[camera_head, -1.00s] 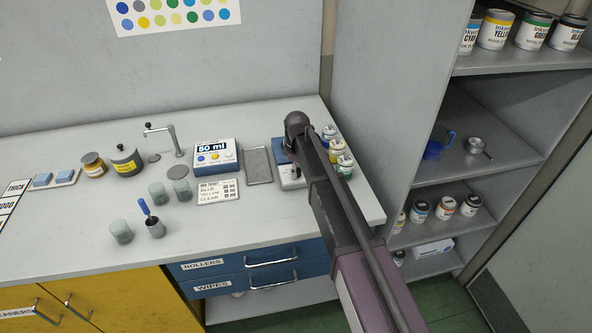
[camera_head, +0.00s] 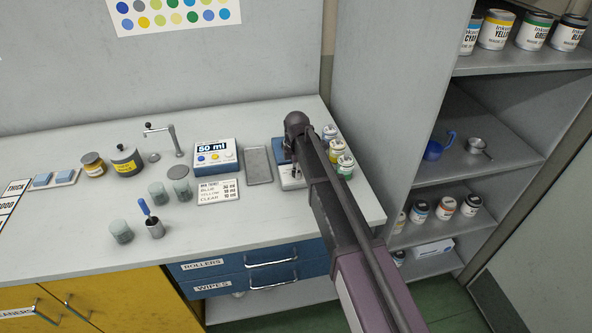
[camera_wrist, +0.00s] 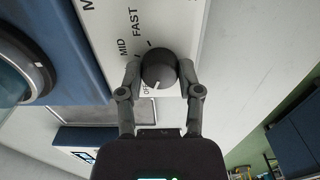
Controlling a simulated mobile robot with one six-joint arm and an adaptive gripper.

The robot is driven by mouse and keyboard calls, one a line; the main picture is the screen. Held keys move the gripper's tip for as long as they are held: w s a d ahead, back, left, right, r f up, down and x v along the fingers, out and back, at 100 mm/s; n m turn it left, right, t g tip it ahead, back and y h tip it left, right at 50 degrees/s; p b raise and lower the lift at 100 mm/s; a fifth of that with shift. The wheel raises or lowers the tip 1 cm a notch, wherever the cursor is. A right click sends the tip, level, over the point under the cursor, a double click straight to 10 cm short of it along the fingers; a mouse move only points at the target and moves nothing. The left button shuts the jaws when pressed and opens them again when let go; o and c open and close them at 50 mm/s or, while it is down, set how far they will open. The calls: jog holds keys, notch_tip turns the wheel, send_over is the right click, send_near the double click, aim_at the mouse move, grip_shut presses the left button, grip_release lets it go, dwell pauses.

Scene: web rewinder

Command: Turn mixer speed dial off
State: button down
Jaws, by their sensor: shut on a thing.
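The dark round speed dial (camera_wrist: 158,70) sits on the white front panel of the mixer (camera_wrist: 98,12) in the wrist view. MID, FAST and OFF are printed around it. Its white pointer mark faces the lower side, close to the OFF label. My gripper (camera_wrist: 159,69) is shut on the dial, with one finger on each side. In the head view the mixer (camera_head: 279,152) stands on the counter, mostly hidden behind my arm. The dial is hidden there.
Small ink cans (camera_head: 344,166) stand close to the right of the mixer. A shelf unit (camera_head: 480,178) is at the right.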

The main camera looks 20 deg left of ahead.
jog(key=shift+s, duration=0.3)
jog(key=shift+c, duration=1.3)
grip_release()
jog(key=shift+w, duration=0.15)
jog(key=shift+w, duration=0.1)
